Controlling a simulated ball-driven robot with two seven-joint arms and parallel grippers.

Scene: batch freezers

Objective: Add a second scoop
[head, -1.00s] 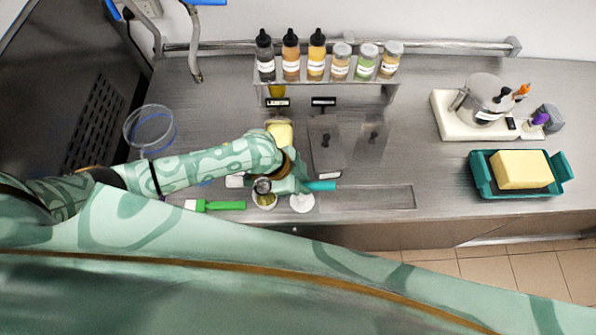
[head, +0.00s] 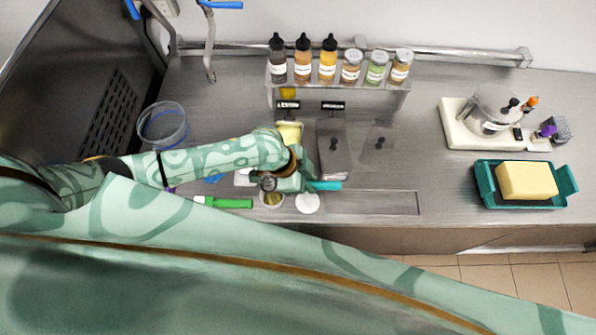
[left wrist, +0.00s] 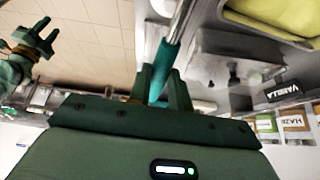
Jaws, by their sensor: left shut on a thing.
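My left gripper (head: 297,182) is shut on a scoop with a teal handle (head: 325,185). In the left wrist view the handle (left wrist: 161,74) sits between the fingers, and its metal shaft (left wrist: 182,20) runs up out of view. A small cup (head: 272,203) with yellow-green contents stands just below the gripper in the head view. A round grey metal piece (head: 268,183) shows over its far edge; I cannot tell whether it touches the cup. A pale yellow tub (head: 289,131) lies behind the gripper, partly hidden by my arm. My right gripper (left wrist: 42,38) is open and empty in the left wrist view.
A white disc (head: 307,203) and a green-handled tool (head: 228,203) lie near the cup. Lidded pans (head: 333,150) stand to the right. A rack (head: 335,85) of bottles and jars is behind. A teal tray (head: 487,188) holds a yellow block (head: 526,181).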

